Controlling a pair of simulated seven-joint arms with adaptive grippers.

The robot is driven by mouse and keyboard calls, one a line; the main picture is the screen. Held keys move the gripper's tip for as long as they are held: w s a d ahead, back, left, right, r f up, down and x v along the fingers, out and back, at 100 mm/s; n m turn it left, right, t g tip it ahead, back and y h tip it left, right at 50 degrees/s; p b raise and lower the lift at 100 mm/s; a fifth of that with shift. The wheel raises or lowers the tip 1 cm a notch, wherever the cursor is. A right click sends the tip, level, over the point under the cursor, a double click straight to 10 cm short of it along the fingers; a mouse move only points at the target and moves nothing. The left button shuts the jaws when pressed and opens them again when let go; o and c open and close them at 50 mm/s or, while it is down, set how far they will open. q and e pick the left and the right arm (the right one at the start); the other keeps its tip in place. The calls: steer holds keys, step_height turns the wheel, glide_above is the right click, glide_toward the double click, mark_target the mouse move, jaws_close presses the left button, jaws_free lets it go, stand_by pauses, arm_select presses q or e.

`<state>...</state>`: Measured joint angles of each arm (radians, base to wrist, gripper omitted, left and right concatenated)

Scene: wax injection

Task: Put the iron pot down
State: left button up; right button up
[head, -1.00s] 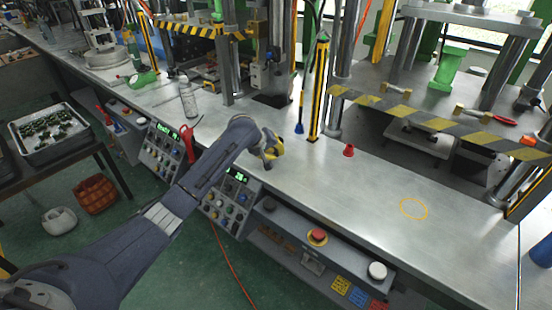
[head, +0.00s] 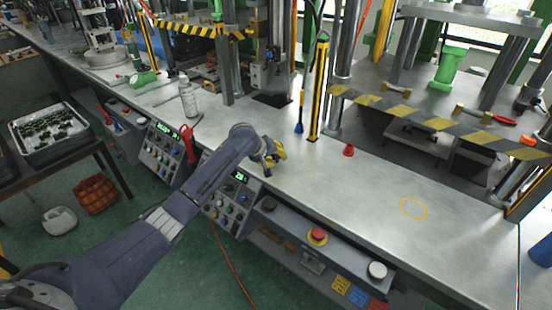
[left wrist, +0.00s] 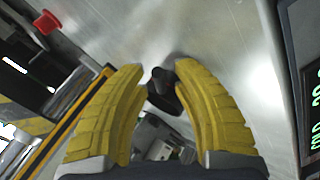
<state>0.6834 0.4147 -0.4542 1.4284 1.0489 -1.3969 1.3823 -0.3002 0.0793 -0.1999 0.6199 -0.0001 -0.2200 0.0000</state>
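My left gripper (head: 274,155) has yellow fingers and hangs low over the steel bench (head: 380,185), near its front edge in the head view. In the left wrist view the two yellow fingers (left wrist: 160,72) stand apart with a gap between their tips. A small dark shape (left wrist: 164,91) shows in that gap, close to the right finger. I cannot make out an iron pot for certain in either view. My right gripper is not in view.
A red cone (head: 348,150) and a yellow-black post (head: 318,90) stand beyond the gripper. A spray bottle (head: 188,98) stands to its left. An orange ring (head: 413,208) marks clear bench at the right. Control panels (head: 225,202) line the front edge.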

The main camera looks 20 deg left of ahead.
arm_select(q)
steer(key=v, duration=1.2)
steer(key=shift+r, duration=0.1)
stand_by(0.4)
